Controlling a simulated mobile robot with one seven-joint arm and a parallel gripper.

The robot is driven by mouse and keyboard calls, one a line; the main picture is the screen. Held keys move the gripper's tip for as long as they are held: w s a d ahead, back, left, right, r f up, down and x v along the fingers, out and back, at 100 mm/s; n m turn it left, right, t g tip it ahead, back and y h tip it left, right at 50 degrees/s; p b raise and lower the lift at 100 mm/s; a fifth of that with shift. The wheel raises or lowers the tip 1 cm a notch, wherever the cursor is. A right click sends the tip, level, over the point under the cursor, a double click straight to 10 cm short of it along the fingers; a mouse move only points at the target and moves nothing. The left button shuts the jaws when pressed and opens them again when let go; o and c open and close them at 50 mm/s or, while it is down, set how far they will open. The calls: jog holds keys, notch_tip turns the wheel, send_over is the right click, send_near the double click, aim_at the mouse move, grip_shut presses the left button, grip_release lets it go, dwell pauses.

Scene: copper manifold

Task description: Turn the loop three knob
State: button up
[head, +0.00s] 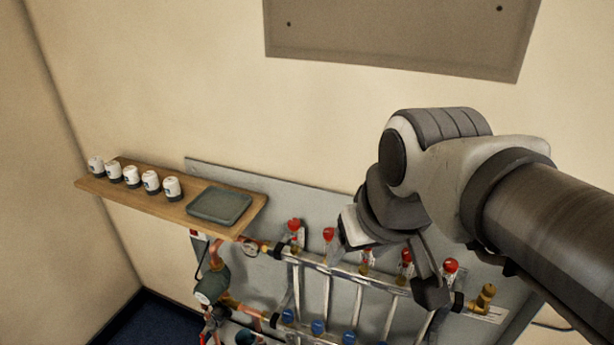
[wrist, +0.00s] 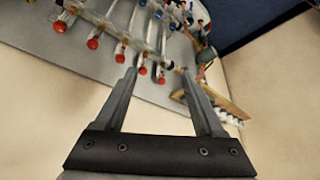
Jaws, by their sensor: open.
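The manifold (head: 343,272) is a metal rail with a row of several red knobs on a grey panel. The middle red knob (head: 367,257) is third from either end; no loop label is readable. In the wrist view this middle knob (wrist: 119,58) lies just left of the left finger. My gripper (head: 388,268) is open in front of the red row and partly covers it in the head view. In the wrist view my gripper (wrist: 156,72) shows both fingers apart, with nothing held. Two other red knobs appear between or beside the fingertips, beyond them.
A wooden shelf (head: 152,204) at left holds several white caps (head: 132,176) and a grey tray (head: 220,205). Blue knobs (head: 318,327) line the lower rail. Pipes and a pump (head: 211,288) stand left of the rails. A box (head: 400,35) hangs above on the wall.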

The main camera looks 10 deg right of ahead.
jog(key=w+d+f+n+g+b, duration=0.1)
jog(key=w+d+f+g+b, duration=0.2)
jog(key=w, duration=0.5)
jog(key=w+d+n+b, duration=0.1)
jog(key=w+d+b, duration=0.1)
jog(key=w+d, duration=0.45)
jog(key=w+d+f+n+g+b, duration=0.1)
jog(key=w+d+f+g+b, duration=0.2)
jog(key=w, duration=0.5)
jog(key=shift+t, duration=0.4)
jog(key=f+b, duration=0.1)
jog(key=f, duration=1)
jog(key=d+f+b, duration=0.1)
jog(key=f, duration=0.4)
jog(key=shift+w+f+b, duration=0.2)
jog(key=shift+f+b, duration=0.05)
jog(key=shift+b, duration=0.1)
grip_shut()
